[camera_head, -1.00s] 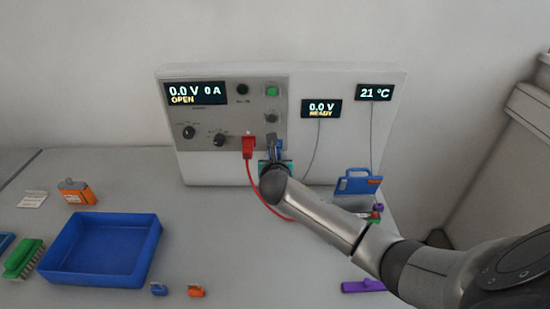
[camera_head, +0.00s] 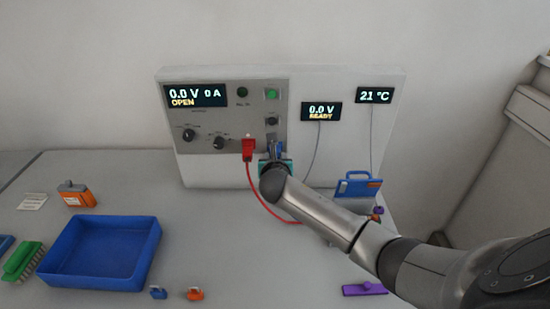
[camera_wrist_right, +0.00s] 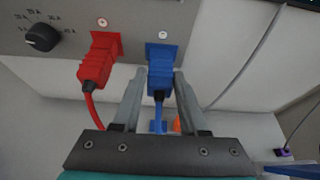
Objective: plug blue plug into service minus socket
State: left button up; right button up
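The blue plug (camera_wrist_right: 161,80) is between the fingertips of my right gripper (camera_wrist_right: 161,76) in the right wrist view. The fingers lie close along both of its sides, and I see no clear gap. The front of the plug meets the blue socket (camera_wrist_right: 164,52) on the grey panel; how deep it sits cannot be told. In the head view the blue plug (camera_head: 280,149) is mostly hidden behind my right gripper (camera_head: 273,154). The red plug (camera_wrist_right: 98,62) sits in the red socket just left of it. My left gripper is out of view.
The cycler panel (camera_head: 205,155) stands at the back of the table. A red cable (camera_head: 261,201) hangs beside my right gripper. A blue tray (camera_head: 155,245), small blue and orange clips (camera_head: 195,294), and a purple piece (camera_head: 365,289) lie in front.

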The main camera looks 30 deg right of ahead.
jog(key=o, duration=0.4)
jog(key=p+v, duration=0.2)
jog(key=v, duration=1.3)
jog(key=shift+s+a, duration=0.1)
